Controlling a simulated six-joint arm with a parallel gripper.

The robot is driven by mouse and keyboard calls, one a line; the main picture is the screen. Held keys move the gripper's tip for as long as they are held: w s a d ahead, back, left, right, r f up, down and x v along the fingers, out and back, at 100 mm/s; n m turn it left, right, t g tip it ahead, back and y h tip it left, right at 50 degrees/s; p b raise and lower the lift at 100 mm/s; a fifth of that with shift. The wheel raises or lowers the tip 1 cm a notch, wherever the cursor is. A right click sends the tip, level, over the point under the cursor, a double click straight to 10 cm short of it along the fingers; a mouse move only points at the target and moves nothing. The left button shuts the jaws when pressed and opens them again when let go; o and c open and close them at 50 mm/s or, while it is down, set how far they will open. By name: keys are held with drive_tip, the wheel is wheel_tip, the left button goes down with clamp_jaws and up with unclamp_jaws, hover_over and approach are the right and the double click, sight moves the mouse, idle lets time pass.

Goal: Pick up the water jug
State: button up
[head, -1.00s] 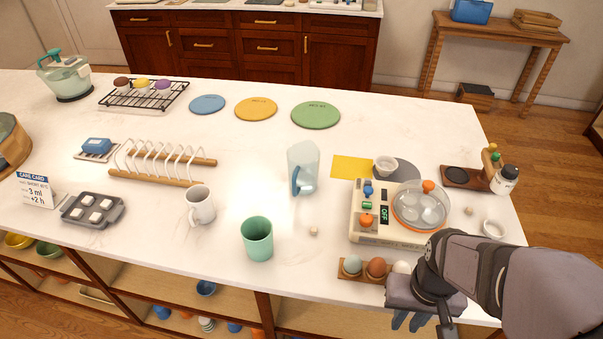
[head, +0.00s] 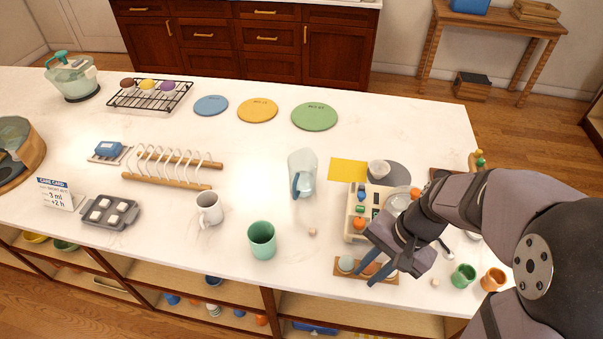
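The water jug (head: 303,173) is a clear, pale blue pitcher with a blue handle. It stands upright on the white counter (head: 330,229), near the middle of the head view. My gripper (head: 379,276) is to the right of the jug and nearer the front edge, over the wooden egg holder (head: 352,275). Its two dark blue fingers are apart and point down to the left. Nothing shows between them that I can tell is held. The gripper is well apart from the jug.
A green cup (head: 262,240) and a white mug (head: 209,209) stand left of the jug toward the front. The device with the orange knob (head: 359,224) is between jug and arm. A yellow sheet (head: 348,169) lies right of the jug. Coloured discs (head: 314,116) lie behind it.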

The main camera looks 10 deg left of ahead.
drive_tip(key=w+a+f+m+t+y+b, duration=0.1)
drive_tip(key=w+a+f+m+y+b, duration=0.15)
drive_tip(key=w+a+m, duration=0.3)
drive_tip(key=w+a+f+m+y+b, duration=0.2)
drive_tip(key=w+a+m+y+b, duration=0.15)
drive_tip(key=w+a, duration=0.2)
drive_tip(key=m+t+y+b, duration=0.3)
drive_tip(key=m+t, duration=0.1)
drive_tip(key=m, duration=0.3)
approach(295, 187)
wheel_tip(295, 187, down, 3)
drive_tip(key=w+a, duration=0.1)
drive_tip(key=a, duration=0.2)
drive_tip(key=p+x, duration=0.2)
drive_tip(key=x, duration=0.2)
drive_tip(key=shift+w+a, duration=0.2)
drive_tip(key=shift+w+a+f, duration=0.2)
drive_tip(key=shift+a+f, duration=0.2)
drive_tip(key=shift+a, duration=0.1)
drive_tip(key=shift+w+a+p, duration=0.1)
drive_tip(key=shift+a+p, duration=0.3)
drive_tip(key=shift+p, duration=0.25)
drive_tip(key=shift+p+x, duration=1.15)
drive_tip(key=shift+x, duration=1.1)
clamp_jaws()
